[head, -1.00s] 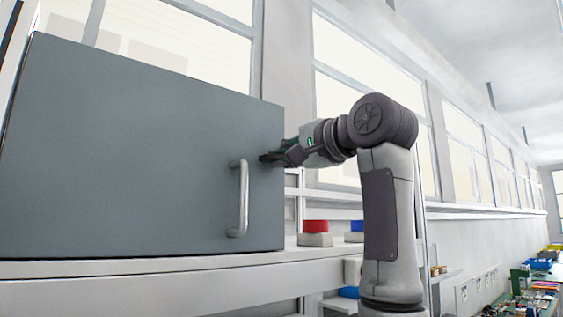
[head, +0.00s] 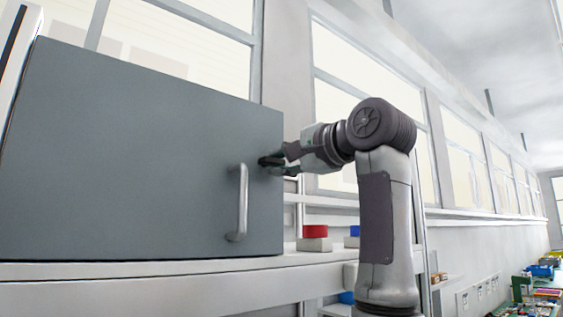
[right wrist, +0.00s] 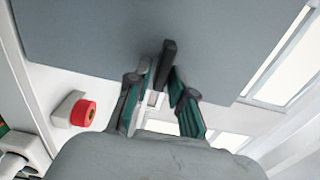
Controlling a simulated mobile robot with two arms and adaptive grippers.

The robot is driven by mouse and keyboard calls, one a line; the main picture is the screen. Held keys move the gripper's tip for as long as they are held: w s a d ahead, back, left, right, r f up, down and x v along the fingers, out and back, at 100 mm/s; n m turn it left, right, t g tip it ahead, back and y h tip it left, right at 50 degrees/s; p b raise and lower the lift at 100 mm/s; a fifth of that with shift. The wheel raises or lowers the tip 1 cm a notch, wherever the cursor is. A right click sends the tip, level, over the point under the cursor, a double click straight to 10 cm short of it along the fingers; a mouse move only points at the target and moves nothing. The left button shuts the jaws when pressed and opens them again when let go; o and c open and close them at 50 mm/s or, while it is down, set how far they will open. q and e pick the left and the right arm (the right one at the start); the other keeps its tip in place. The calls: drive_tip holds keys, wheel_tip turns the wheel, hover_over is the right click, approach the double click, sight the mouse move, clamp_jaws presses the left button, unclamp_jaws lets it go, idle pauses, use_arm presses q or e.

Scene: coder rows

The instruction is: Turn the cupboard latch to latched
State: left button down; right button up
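The grey cupboard door (head: 130,150) is closed-looking and fills the left of the head view, with a pale vertical handle (head: 242,203) near its right edge. The dark latch (head: 268,161) sits right of the handle's top, by the door's edge. My right gripper (head: 281,161) reaches it from the right. In the right wrist view the dark latch bar (right wrist: 168,58) lies between the fingertips of the gripper (right wrist: 161,72). The fingers stand apart around it, and a small gap shows on the left side. Contact on the right side is unclear. My left gripper is not in view.
A red button on a pale box (head: 315,237) stands right of the cupboard on the shelf (head: 150,282); the red button also shows in the right wrist view (right wrist: 83,113). A blue-topped item (head: 355,231) is behind my arm. Windows line the wall.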

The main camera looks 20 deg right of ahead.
drive_tip(key=shift+o, duration=0.6)
drive_tip(key=shift+s+d, duration=0.1)
drive_tip(key=shift+s, duration=0.1)
drive_tip(key=v, duration=1.1)
drive_tip(key=shift+s, duration=0.3)
drive_tip(key=shift+d, duration=0.1)
